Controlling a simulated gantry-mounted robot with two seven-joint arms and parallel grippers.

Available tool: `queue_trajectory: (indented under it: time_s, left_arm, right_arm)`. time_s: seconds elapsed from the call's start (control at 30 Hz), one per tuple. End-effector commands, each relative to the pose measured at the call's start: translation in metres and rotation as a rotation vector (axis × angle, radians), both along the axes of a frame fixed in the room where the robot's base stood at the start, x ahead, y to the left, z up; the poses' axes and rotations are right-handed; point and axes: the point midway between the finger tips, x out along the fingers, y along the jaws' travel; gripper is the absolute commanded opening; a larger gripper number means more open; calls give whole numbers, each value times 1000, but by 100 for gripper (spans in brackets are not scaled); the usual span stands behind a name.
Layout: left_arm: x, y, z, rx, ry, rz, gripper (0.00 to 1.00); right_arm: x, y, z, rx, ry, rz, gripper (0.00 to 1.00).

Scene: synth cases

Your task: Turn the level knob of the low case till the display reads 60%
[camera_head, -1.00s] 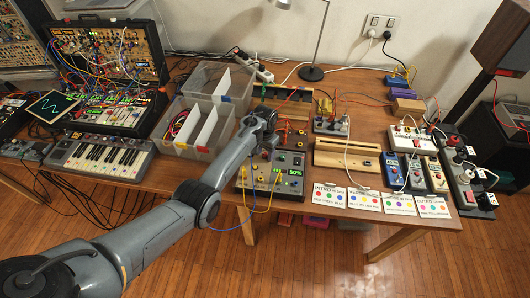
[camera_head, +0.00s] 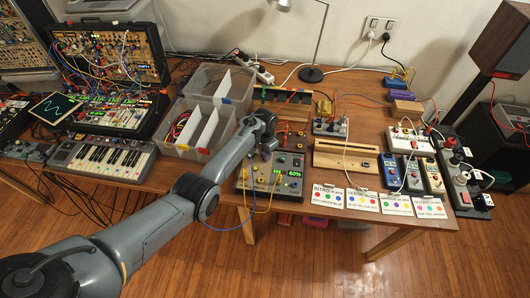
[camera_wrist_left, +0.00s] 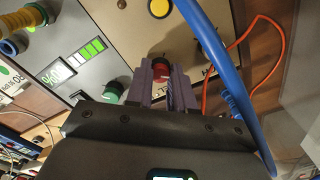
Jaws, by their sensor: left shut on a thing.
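The low case (camera_head: 247,187) stands near the table's front edge in the head view. In the wrist view the display (camera_wrist_left: 57,72) is turned over and partly readable, beside green and white bars. My left gripper (camera_head: 266,153) reaches down at the case's back left part. In the wrist view its two purple-grey fingers (camera_wrist_left: 163,85) are shut around the level knob (camera_wrist_left: 160,70), whose red top shows between them. The fingers hide most of the knob. My right gripper is not in view.
A green knob (camera_wrist_left: 115,90) stands close beside the fingers. A blue cable (camera_wrist_left: 215,60) passes near the gripper, and an orange cable (camera_wrist_left: 270,45) lies beyond it. Clear bins (camera_head: 198,130) are left of the case; a wooden board (camera_head: 345,160) is right.

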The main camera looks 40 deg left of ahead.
Motion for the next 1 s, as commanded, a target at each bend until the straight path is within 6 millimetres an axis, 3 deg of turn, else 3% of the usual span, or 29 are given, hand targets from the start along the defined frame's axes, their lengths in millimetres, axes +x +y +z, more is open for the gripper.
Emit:
queue_trajectory:
  time_s: [0.07, 0.1, 0.27, 0.67, 1.0]
  left_arm:
    - [0, 0, 0, 0, 0, 1, 0]
    - [0, 0, 0, 0, -1, 1, 24]
    - [0, 0, 0, 0, 0, 2, 48]
    - [0, 0, 7, 0, -1, 3, 48]
    - [0, 0, 59, 1, -2, 4, 48]
  right_arm:
    - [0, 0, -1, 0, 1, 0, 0]
    - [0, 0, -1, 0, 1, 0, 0]
    - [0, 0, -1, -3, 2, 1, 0]
    - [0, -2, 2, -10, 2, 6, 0]
    - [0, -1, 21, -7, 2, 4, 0]
